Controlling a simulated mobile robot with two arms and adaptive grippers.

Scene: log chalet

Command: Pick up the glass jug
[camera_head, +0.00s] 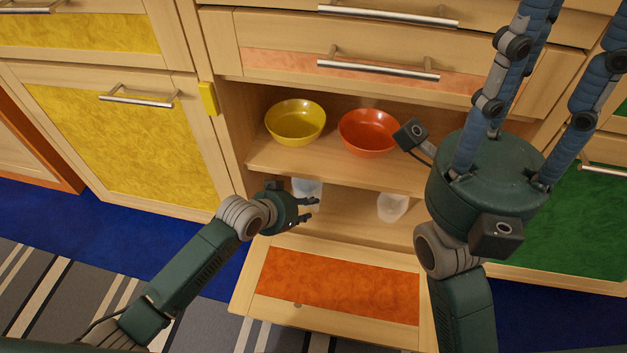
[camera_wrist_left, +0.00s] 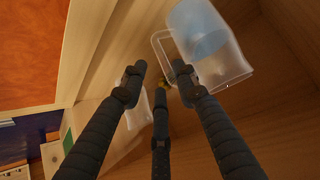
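A clear glass jug (camera_head: 307,188) stands on the lower shelf of the open cabinet, partly hidden by my left gripper. In the left wrist view the jug (camera_wrist_left: 222,68) is at the top right, with its loop handle (camera_wrist_left: 156,42) toward my fingers and a bluish patch inside. My left gripper (camera_head: 309,209) is open and empty in front of the jug; its fingers (camera_wrist_left: 160,72) are spread around the handle's near side, and contact cannot be told. My right gripper (camera_head: 560,60) is raised at the right, fingers spread and empty.
A second clear vessel (camera_head: 392,206) stands right of the jug. A yellow bowl (camera_head: 295,122) and an orange bowl (camera_head: 369,132) sit on the shelf above. The lowered orange door (camera_head: 335,285) lies in front. Drawers with metal handles (camera_head: 378,69) are above the opening.

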